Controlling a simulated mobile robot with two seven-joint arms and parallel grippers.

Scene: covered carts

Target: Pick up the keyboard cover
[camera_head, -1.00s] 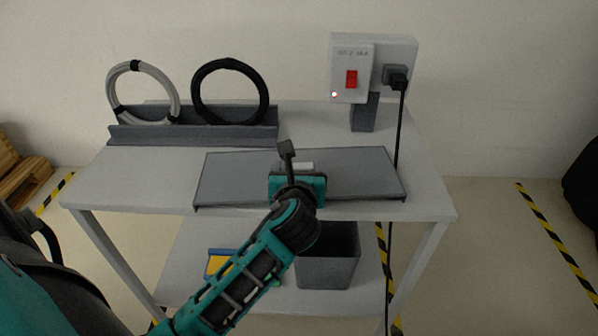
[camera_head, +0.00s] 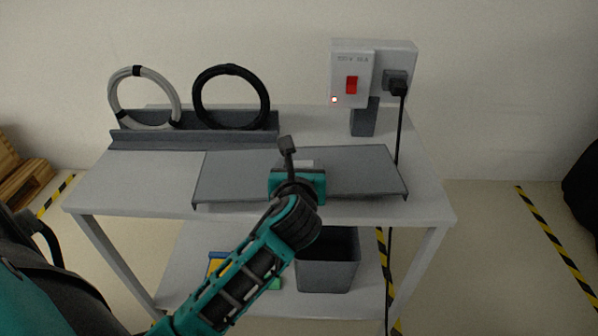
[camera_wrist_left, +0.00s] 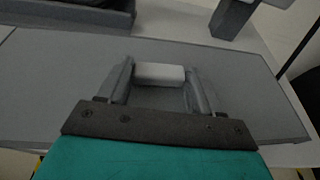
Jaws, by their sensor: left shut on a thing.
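The keyboard cover (camera_head: 233,176) is a wide flat grey lid on the top of the cart, with short turned-down ends at its front corners. It has a small light handle block (camera_wrist_left: 160,74) in its middle. My left gripper (camera_head: 299,168) is over the middle of the cover, its fingers on either side of the handle. In the left wrist view my left gripper (camera_wrist_left: 160,82) is shut on the handle. Whatever lies under the cover is hidden. I cannot tell whether the cover is clear of the cart top. My right gripper is not in view.
A grey rack (camera_head: 195,137) with a white cable coil (camera_head: 113,97) and a black coil (camera_head: 196,97) stands at the back left. A switch box (camera_head: 373,72) with a hanging black cord (camera_head: 400,130) is at the back right. A grey bin (camera_head: 328,274) sits on the lower shelf.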

